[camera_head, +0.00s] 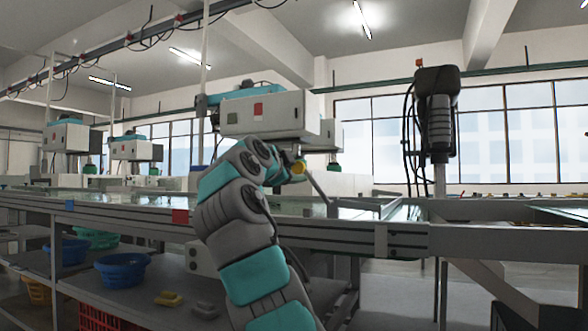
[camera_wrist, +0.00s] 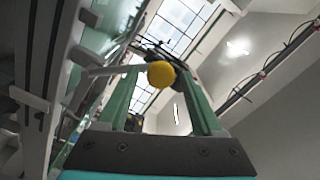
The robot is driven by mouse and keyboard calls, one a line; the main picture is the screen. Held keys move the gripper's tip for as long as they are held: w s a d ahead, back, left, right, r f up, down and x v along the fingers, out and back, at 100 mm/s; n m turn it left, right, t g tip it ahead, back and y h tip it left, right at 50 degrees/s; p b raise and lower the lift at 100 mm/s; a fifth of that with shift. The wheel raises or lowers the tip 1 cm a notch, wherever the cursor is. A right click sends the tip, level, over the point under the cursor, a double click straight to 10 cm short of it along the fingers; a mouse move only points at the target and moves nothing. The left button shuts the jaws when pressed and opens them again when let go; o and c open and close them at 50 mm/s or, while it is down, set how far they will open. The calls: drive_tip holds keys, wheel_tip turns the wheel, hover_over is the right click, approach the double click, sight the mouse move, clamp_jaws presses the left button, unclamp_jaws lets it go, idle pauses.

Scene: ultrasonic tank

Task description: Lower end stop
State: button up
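A yellow ball knob (camera_wrist: 161,74) sits on the end of a grey rod (camera_wrist: 112,70) that comes in from the left in the wrist view. In the head view the same yellow knob (camera_head: 299,167) shows at the end of my arm, with the slanted grey rod (camera_head: 318,186) beside it, above the line's near edge. My gripper (camera_wrist: 160,78) has its two green fingers apart, one on each side of the knob. Gaps show between knob and fingers in the wrist view; how deep the knob lies is unclear. In the head view my arm partly hides the fingers. I cannot tell which part is the end stop.
The metal rail (camera_head: 400,240) of the line runs across in front of me. A white machine head (camera_head: 262,113) hangs just above my gripper. A black and grey unit (camera_head: 437,115) stands on a post at right. Blue baskets (camera_head: 122,270) sit on the lower shelf.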

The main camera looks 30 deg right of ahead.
drive_tip(key=shift+o, duration=0.2)
drive_tip(key=shift+a, duration=0.1)
drive_tip(key=b+v, duration=0.1)
drive_tip(key=v, duration=0.6)
drive_tip(key=shift+s+a, duration=0.25)
